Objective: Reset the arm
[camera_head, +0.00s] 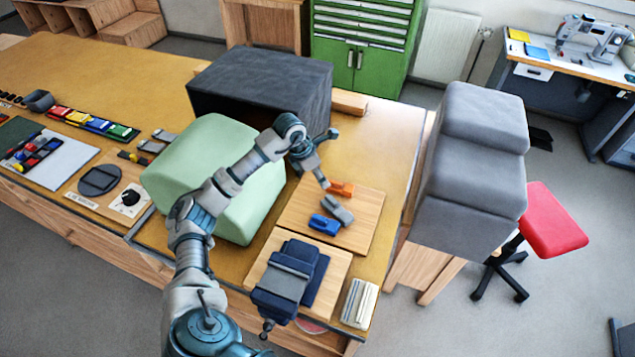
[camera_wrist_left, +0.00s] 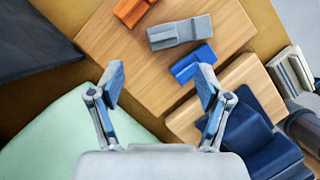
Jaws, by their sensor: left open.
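My left gripper (camera_head: 331,160) is open and empty above the table (camera_head: 375,130), between the dark block and a wooden board. In the left wrist view its two fingers (camera_wrist_left: 160,84) are spread wide with nothing between them. Beyond them on the wooden board (camera_head: 362,238) lie an orange piece (camera_head: 341,188), a grey piece (camera_head: 339,211) and a blue piece (camera_head: 324,225). They also show in the wrist view as orange (camera_wrist_left: 133,10), grey (camera_wrist_left: 180,32) and blue (camera_wrist_left: 192,64). My right gripper is not in view.
A pale green block (camera_head: 205,165) stands beside my left arm, with a large dark block (camera_head: 262,85) behind. Grey cushions (camera_head: 470,170) stand off the table's right edge.

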